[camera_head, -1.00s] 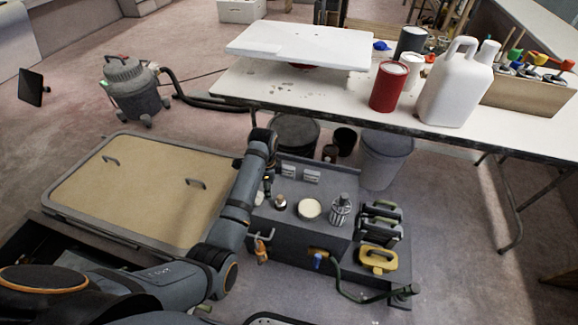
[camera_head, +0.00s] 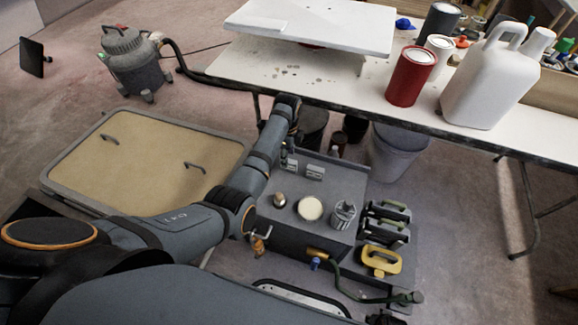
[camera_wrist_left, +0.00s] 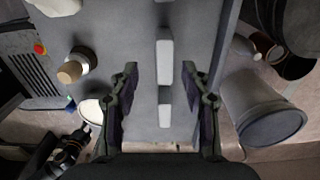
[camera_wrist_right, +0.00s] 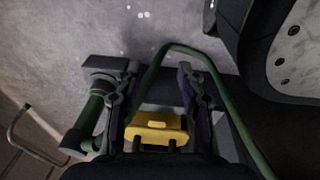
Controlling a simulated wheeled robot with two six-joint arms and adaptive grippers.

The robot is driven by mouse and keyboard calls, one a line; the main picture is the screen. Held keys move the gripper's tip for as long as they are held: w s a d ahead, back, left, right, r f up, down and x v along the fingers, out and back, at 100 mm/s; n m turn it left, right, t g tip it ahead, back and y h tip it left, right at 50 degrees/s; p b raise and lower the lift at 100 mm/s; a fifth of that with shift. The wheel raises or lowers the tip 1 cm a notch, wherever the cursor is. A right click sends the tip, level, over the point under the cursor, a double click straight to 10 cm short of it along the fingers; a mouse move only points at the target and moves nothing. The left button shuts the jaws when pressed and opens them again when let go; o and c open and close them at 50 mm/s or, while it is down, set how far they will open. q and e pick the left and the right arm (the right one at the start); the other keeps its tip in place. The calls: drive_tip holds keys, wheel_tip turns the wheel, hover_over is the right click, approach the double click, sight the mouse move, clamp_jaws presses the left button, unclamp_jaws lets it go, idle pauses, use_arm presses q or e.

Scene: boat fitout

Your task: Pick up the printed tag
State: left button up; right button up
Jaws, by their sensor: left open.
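No piece that I can surely call the printed tag shows. Two small pale blocks (camera_head: 315,172) sit on the far part of the grey bench top (camera_head: 325,195); in the left wrist view a pale block (camera_wrist_left: 165,62) lies in line with the open jaws, and I cannot read any print on it.
A round pale lid (camera_head: 310,208), a striped metal cup (camera_head: 344,215) and a small bottle (camera_head: 279,200) stand on the bench. A green hose (camera_head: 350,292) curves in front. A grey bucket (camera_head: 398,150) and the white table (camera_head: 350,95) stand behind.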

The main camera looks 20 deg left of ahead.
use_arm(q)
drive_tip(key=f, duration=0.1)
drive_tip(key=f+b, duration=0.1)
drive_tip(key=f, duration=0.1)
drive_tip(key=f+b, duration=0.1)
drive_tip(key=f, duration=0.1)
drive_tip(key=shift+w+a, duration=0.2)
drive_tip(key=shift+w, duration=0.15)
drive_tip(key=shift+f, duration=0.1)
use_arm(e)
drive_tip(key=w, duration=0.1)
drive_tip(key=w+r, duration=0.2)
drive_tip(key=shift+w+a, duration=0.35)
drive_tip(key=shift+w, duration=0.05)
use_arm(q)
clamp_jaws()
